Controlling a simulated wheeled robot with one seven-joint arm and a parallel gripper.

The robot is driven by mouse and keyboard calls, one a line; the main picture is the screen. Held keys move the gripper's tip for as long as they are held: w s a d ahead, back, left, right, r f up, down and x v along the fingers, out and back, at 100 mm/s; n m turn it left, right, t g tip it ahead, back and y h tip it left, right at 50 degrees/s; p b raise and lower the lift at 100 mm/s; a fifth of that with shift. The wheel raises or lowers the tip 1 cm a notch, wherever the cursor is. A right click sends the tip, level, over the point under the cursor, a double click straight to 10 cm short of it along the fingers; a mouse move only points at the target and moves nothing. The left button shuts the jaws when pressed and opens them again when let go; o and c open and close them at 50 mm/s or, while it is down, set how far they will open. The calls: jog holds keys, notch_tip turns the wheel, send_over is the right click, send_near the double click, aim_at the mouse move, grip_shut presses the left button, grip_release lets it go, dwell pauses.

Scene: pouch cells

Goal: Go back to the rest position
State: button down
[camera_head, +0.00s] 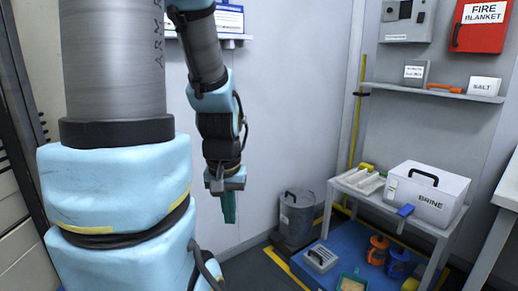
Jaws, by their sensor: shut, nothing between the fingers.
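My gripper (229,206) hangs at the end of my arm near the middle of the view, pointing down, with its green fingers together and nothing between them. It is in free air in front of the pale wall, left of the grey bin and apart from it. My own large blue and grey arm links fill the left of the view and hide what is behind them.
A grey lidded bin (297,222) stands on the floor. A white box marked BRINE (429,194) and pale trays (360,181) sit on a low table (394,212). Orange (377,250) and blue (398,262) containers stand below on a blue surface. A wall shelf (437,91) is above.

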notch_tip(320, 180, up, 16)
jog(key=p, duration=1.3)
jog(key=shift+f, duration=0.1)
